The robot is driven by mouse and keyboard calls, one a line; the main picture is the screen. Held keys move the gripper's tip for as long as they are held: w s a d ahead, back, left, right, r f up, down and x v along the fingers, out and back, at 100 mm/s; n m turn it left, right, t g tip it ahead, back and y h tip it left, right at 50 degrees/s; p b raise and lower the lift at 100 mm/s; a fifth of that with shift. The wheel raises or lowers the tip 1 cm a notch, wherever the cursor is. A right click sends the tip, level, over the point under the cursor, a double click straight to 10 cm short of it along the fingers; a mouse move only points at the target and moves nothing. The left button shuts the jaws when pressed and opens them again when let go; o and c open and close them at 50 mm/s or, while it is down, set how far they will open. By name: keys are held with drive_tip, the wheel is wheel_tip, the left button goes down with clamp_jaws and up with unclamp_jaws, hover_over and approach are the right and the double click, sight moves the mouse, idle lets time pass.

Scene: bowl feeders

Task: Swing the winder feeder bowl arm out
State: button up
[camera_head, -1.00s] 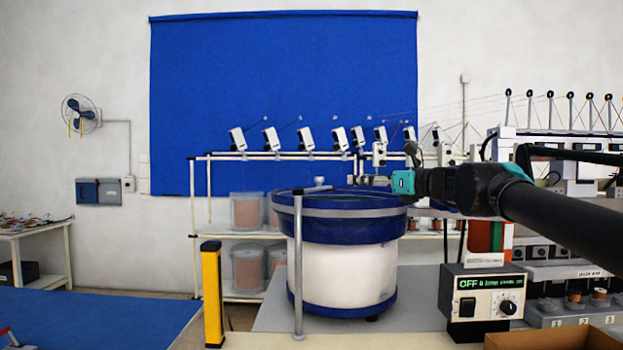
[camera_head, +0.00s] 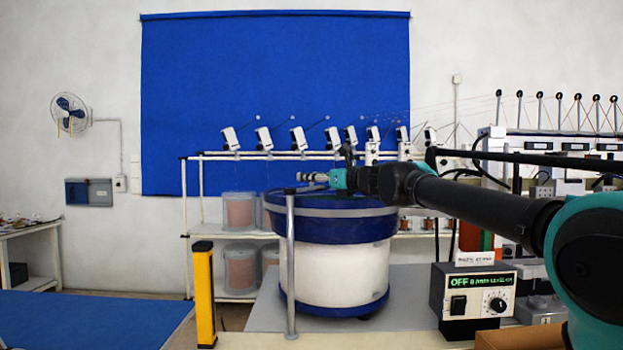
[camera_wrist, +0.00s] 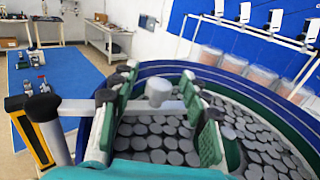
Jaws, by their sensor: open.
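The feeder bowl (camera_head: 335,200) is a blue-rimmed drum on a white body. It also shows in the wrist view (camera_wrist: 230,72), full of grey discs. The bowl arm's grey post (camera_head: 290,265) stands upright at the bowl's front left. In the wrist view a light bar (camera_wrist: 80,107) runs from the dark-capped post top (camera_wrist: 43,106) in over the bowl, with a round grey knob (camera_wrist: 158,92) on it. My gripper (camera_head: 308,177) is over the bowl. In the wrist view my gripper (camera_wrist: 160,80) is open, its green-padded fingers on either side of the knob, with gaps visible.
A yellow post (camera_head: 204,295) stands left of the grey post. A control box reading OFF (camera_head: 478,295) sits at the right front. A rack with copper spools (camera_head: 238,212) is behind the bowl. The blue floor area (camera_head: 90,318) at left looks clear near the bowl.

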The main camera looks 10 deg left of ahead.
drive_tip(key=shift+w+a, duration=0.15)
clamp_jaws()
idle(0.4)
